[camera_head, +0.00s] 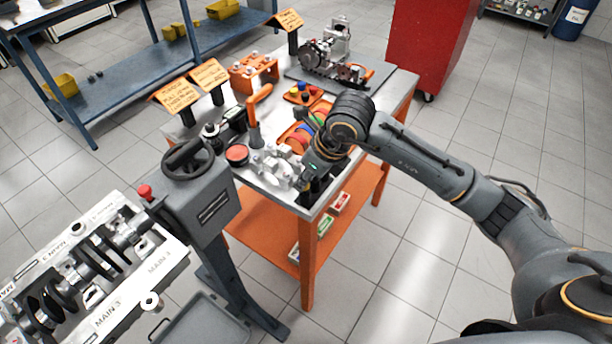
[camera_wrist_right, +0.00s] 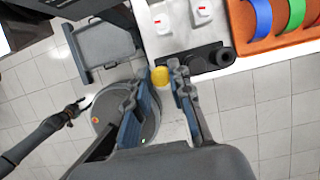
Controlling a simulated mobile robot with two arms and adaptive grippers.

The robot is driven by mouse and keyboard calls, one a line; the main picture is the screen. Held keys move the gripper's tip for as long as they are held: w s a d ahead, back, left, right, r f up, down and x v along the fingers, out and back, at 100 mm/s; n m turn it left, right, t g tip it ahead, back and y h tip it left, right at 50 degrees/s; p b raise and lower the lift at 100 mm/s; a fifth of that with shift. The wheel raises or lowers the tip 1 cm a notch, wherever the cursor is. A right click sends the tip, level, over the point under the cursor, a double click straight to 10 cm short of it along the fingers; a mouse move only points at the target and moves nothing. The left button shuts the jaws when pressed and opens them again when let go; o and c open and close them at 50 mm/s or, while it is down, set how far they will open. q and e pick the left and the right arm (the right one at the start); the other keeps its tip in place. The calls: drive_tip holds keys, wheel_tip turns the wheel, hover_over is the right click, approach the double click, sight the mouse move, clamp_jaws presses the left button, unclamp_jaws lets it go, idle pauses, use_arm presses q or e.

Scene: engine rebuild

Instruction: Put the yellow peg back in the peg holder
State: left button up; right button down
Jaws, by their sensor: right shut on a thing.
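My right gripper (camera_head: 314,184) points down at the near corner of the metal-topped table (camera_head: 327,178). In the right wrist view my right gripper (camera_wrist_right: 160,77) is shut on the yellow peg (camera_wrist_right: 160,75), whose rounded yellow end shows between the fingertips. The peg is hidden in the head view. A black fixture with a round opening (camera_wrist_right: 220,57), possibly the peg holder, lies at the table edge just right of the fingers, apart from the peg. A dark arm, seemingly my left, with its gripper (camera_wrist_right: 76,108) small and unclear, shows at left in the wrist view.
An orange tray (camera_wrist_right: 282,40) with coloured half-rings lies right of the fixture. Metal parts with red marks (camera_wrist_right: 200,12) stand behind it. A grey stand with a handwheel (camera_head: 188,160) is left of the table. Open floor (camera_head: 400,260) lies right of the table.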

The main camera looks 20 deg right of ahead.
drive_tip(key=shift+f+b, duration=0.65)
drive_tip(key=shift+f, duration=0.1)
drive_tip(key=c, duration=1.4)
unclamp_jaws()
drive_tip(key=shift+c, duration=0.2)
drive_tip(key=shift+r, duration=0.15)
drive_tip(key=shift+r+p, duration=0.75)
drive_tip(key=shift+r, duration=0.65)
drive_tip(key=o, duration=0.6)
